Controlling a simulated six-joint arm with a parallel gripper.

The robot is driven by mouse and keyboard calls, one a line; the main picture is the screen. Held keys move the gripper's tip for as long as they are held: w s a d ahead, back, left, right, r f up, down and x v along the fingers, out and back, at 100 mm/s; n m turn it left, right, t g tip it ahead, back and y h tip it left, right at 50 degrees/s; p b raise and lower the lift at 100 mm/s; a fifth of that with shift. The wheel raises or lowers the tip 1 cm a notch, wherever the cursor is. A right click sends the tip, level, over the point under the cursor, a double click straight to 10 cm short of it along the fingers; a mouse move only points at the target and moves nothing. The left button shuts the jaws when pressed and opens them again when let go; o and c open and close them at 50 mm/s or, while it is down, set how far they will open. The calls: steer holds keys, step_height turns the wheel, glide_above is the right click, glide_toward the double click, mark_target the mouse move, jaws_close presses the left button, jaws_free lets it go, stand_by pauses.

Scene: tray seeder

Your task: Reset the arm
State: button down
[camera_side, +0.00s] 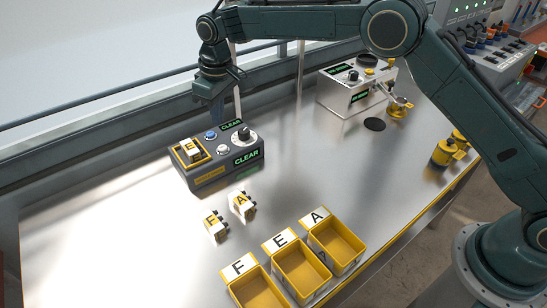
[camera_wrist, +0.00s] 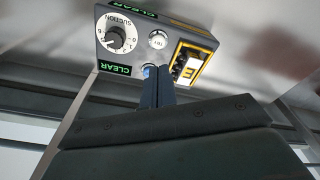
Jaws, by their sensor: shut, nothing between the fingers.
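My gripper (camera_side: 217,104) hangs above the back edge of the grey control box, apart from it. In the wrist view its fingers (camera_wrist: 158,78) are together with nothing between them. The control box (camera_side: 226,174) has a suction knob, a white button, a blue button and green displays reading CLEAR; it also shows in the wrist view (camera_wrist: 108,48). A block marked E (camera_side: 190,150) sits in the yellow-framed slot at the box's left, and shows in the wrist view (camera_wrist: 188,68).
Blocks marked F (camera_side: 213,224) and A (camera_side: 240,203) stand on the metal table. Yellow bins F (camera_side: 236,268), E (camera_side: 281,243) and A (camera_side: 318,218) line the front. A silver machine (camera_side: 345,94) stands at the back right. Yellow canisters (camera_side: 442,153) sit near the right edge. The table's left side is clear.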

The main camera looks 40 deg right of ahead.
steer(key=s+d+r+m+t, duration=0.2)
steer(key=s+d+r+m, duration=0.1)
steer(key=s+d+r, duration=1.45)
steer(key=s+d+f+m+t, duration=0.1)
steer(key=s+d, duration=0.2)
steer(key=s, duration=0.9)
steer(key=s+d+f+m+t, duration=0.1)
steer(key=s+d+f+m, duration=0.1)
steer(key=s, duration=1)
steer(key=shift+d+h, duration=0.3)
steer(key=shift+d, duration=0.55)
